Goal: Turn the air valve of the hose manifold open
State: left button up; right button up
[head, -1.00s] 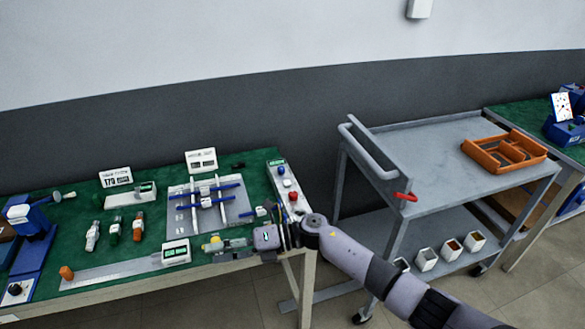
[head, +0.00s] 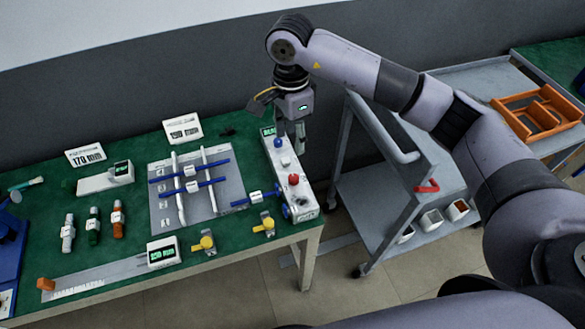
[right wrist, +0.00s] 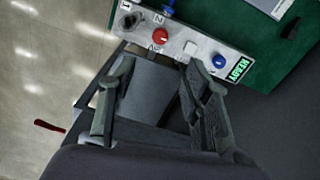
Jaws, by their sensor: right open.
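The hose manifold (head: 300,198) is a narrow light grey block along the right end of the green table. Its top carries a blue knob (head: 279,142), a small white part (head: 285,161) and a red knob (head: 293,179). A green display is at its far end. I cannot read which knob is the air valve. The right wrist view shows the red knob (right wrist: 160,36) and blue knob (right wrist: 219,61). My right gripper (head: 298,145) is open and empty, pointing down beside the manifold's far end. Its fingers (right wrist: 155,85) straddle no knob. My left gripper is not in view.
Two yellow-ended fittings (head: 264,224) lie by the table's front edge. A plate with blue and white rods (head: 160,213) lies left of the manifold. A grey cart (head: 395,215) with a handle stands close on the right. An orange tray (head: 540,122) is on the cart.

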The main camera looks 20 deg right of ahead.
aim_at(293, 177)
notch_tip(293, 177, down, 14)
jog(key=p, duration=0.3)
jog(key=shift+s+f, duration=0.1)
jog(key=shift+f, duration=0.4)
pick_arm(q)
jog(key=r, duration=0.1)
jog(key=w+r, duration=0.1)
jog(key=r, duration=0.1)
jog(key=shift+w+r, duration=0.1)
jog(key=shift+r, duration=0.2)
pick_arm(e)
jog(key=shift+c, duration=0.2)
jog(key=shift+c, duration=0.8)
grip_shut()
